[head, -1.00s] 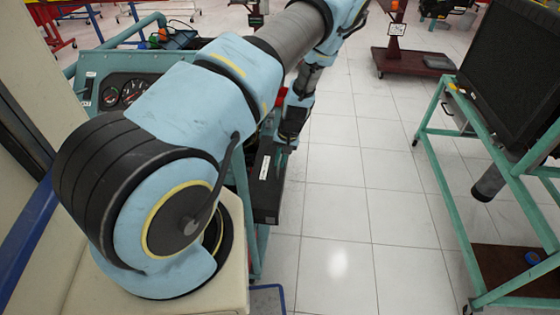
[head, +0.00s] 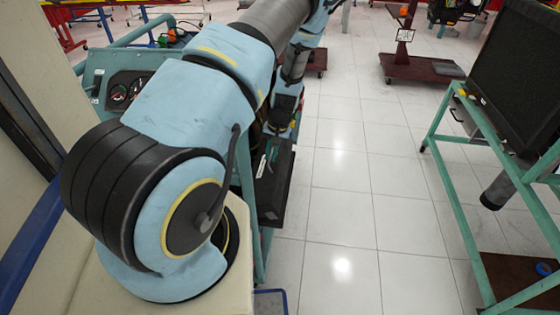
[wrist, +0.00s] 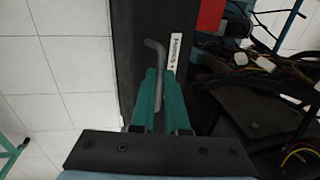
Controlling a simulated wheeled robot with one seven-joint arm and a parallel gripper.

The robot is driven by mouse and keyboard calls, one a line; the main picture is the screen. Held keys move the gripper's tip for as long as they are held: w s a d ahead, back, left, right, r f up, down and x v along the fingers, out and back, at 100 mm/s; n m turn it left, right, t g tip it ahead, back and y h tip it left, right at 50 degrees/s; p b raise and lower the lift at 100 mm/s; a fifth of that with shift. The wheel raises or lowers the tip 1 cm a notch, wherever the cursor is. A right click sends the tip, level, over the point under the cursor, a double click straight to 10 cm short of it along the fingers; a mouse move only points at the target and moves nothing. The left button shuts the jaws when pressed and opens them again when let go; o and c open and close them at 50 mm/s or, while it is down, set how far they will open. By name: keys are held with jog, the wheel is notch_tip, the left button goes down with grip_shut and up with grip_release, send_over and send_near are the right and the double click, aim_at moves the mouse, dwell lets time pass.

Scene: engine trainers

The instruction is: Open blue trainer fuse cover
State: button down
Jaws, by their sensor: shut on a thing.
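The blue trainer (head: 95,72) stands at the left in the head view, with dials on its panel, partly hidden by my arm. A black box-like part (head: 274,185) with a white label sits on its side, below my gripper (head: 279,135). In the wrist view the black surface (wrist: 133,25) and its label (wrist: 175,42) lie just past my fingertips. My gripper (wrist: 158,88) has teal fingers closed around a grey bent handle (wrist: 155,62) that stands against the black surface. How far the cover is open I cannot tell.
Loose wires and connectors (wrist: 265,62) and a red part (wrist: 211,14) lie right of the handle in the wrist view. A teal stand with a black panel (head: 515,75) stands at the right in the head view. Tiled floor (head: 345,205) between is clear.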

jog(key=c, duration=0.9)
grip_release()
jog(key=shift+a+f, duration=0.15)
jog(key=shift+d+r, duration=0.2)
jog(key=shift+r, duration=0.35)
jog(key=r+b, duration=0.1)
jog(key=r, duration=0.2)
jog(key=d+r, duration=0.1)
jog(key=r, duration=0.2)
jog(key=r+b, duration=0.1)
jog(key=r, duration=0.2)
jog(key=shift+s+d+r+b, duration=0.25)
jog(key=shift+d+b, duration=0.1)
